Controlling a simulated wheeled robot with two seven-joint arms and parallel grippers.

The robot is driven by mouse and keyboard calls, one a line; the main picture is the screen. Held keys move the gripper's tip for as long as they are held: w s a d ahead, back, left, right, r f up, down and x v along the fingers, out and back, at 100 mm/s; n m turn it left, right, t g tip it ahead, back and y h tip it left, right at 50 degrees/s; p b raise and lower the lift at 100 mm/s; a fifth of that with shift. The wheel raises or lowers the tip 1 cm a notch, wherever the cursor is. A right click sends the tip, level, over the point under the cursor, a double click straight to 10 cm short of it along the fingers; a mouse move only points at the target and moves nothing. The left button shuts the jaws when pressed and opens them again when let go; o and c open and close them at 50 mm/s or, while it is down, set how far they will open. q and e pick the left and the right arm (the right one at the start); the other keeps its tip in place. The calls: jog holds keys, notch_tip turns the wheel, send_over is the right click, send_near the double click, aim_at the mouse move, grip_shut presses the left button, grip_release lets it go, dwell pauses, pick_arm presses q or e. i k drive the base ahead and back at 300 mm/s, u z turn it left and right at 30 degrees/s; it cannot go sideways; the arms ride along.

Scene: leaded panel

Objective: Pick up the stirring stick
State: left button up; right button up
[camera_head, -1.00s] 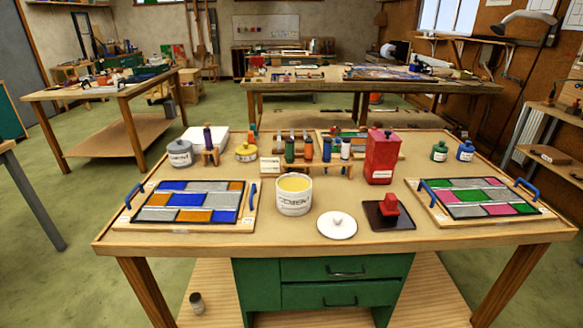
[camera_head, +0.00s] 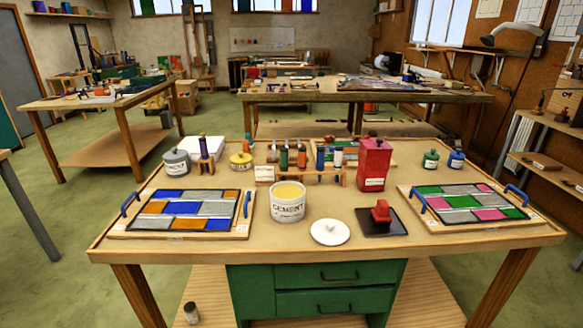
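I cannot make out a stirring stick anywhere in the head view. A white tub labelled CEMENT (camera_head: 288,204), open and filled with pale yellow paste, stands at the front middle of the worktable (camera_head: 300,248). A round white lid with a knob (camera_head: 330,232) lies to its right. No stick shows standing in the paste. Neither of my grippers is in view.
Leaded panels on boards lie left (camera_head: 185,209) and right (camera_head: 470,203), with blue handles. A red canister (camera_head: 374,164), a red block on a dark plate (camera_head: 381,213), a bottle rack (camera_head: 300,173) and small jars stand around the tub. The front strip is clear.

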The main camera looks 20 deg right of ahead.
aim_at(283, 166)
jog(key=u, duration=0.05)
jog(key=k, duration=1.25)
jog(key=z, duration=0.35)
jog(key=i, duration=0.5)
jog(key=z, duration=0.6)
jog(key=i, duration=0.8)
jog(key=u, duration=0.8)
jog(key=i, duration=0.65)
jog(key=u, duration=0.75)
